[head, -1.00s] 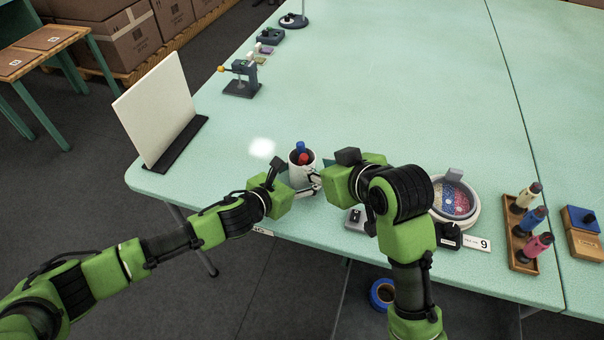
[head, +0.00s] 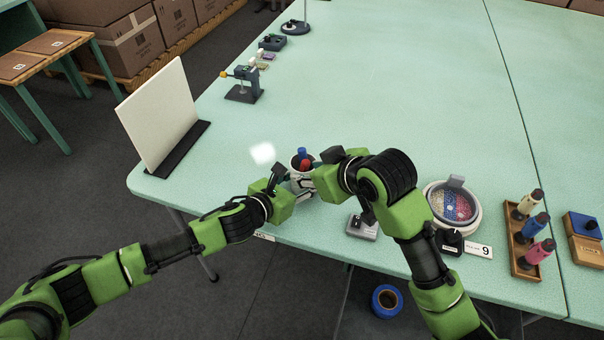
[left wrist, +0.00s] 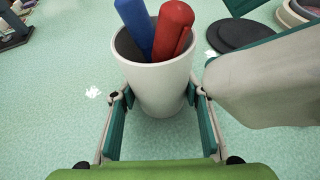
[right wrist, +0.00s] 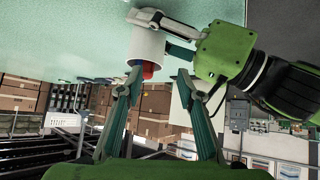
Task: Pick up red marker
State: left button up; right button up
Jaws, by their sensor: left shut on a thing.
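The red marker (left wrist: 174,30) stands tilted in a white cup (left wrist: 160,85) beside a blue marker (left wrist: 133,25). In the head view the red marker (head: 306,166) shows just inside the cup's rim, close to my right gripper (head: 320,168). My left gripper (left wrist: 158,112) is shut around the cup's sides, one finger on each side. In the right wrist view my right gripper (right wrist: 157,82) has its fingers apart and empty, with the red marker's end (right wrist: 148,70) near its fingertips and between them. The markers' lower ends are hidden in the cup.
A white board (head: 160,115) stands at the table's left edge. A round bowl (head: 453,203), a grey device (head: 362,227) and a wooden rack of bottles (head: 524,250) lie to the right. The table's middle is clear.

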jog(key=w+d+r+m+g+y, duration=0.15)
jog(key=d+r+m+y, duration=0.35)
jog(key=m, duration=0.5)
jog(key=m+t, duration=0.9)
jog(key=m, duration=1.8)
send_near(306, 161)
jog(key=shift+m, duration=0.3)
jog(key=x, duration=0.6)
jog(key=f+x, duration=0.1)
jog(key=x, duration=0.3)
jog(key=shift+r, duration=0.1)
jog(key=c, duration=1)
